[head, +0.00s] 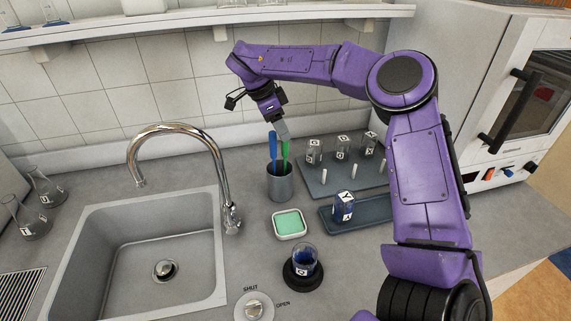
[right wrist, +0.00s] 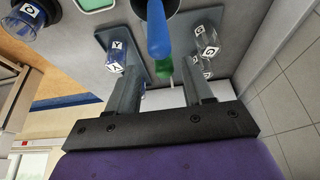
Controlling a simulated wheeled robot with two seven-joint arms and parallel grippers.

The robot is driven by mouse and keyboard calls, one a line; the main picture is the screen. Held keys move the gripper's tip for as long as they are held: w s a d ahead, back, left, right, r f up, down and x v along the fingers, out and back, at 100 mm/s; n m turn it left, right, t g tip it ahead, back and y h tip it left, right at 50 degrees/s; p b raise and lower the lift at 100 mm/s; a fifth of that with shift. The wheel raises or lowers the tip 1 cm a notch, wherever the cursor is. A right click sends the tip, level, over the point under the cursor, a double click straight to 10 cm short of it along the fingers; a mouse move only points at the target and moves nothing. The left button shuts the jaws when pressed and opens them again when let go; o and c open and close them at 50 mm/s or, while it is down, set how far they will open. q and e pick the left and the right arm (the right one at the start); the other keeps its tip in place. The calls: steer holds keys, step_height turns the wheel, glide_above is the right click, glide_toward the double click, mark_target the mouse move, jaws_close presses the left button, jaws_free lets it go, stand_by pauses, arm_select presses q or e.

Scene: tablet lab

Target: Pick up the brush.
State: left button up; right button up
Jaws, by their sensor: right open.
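A grey cup (head: 280,185) stands on the counter right of the sink, with a blue handle (head: 273,146) and a green handle (head: 285,152) upright in it. Their lower ends are hidden in the cup, so I cannot tell which one is the brush. My right gripper (head: 282,132) is open at the top of the handles. In the right wrist view, the green handle (right wrist: 164,69) shows between the spread fingers (right wrist: 163,75). Neither is gripped. My left gripper is not in view.
A tap (head: 180,128) and sink (head: 140,245) lie left of the cup. A green sponge dish (head: 289,224) and a beaker of blue liquid (head: 304,262) stand in front. Trays with labelled glassware (head: 325,185) lie right. A shelf (head: 200,18) runs above.

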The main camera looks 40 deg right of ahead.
steer(key=p, duration=0.2)
glide_above(285, 156)
steer(key=w, duration=0.1)
steer(key=f, duration=0.4)
steer(key=shift+w+d+f, duration=0.15)
steer(key=shift+d+f, duration=0.05)
steer(key=shift+d, duration=0.05)
steer(key=shift+d+f, duration=0.15)
steer(key=shift+f, duration=0.05)
steer(key=shift+s+b, duration=0.3)
steer(key=shift+s, duration=0.05)
steer(key=shift+w, duration=0.15)
jaws_close()
steer(key=shift+r, duration=0.15)
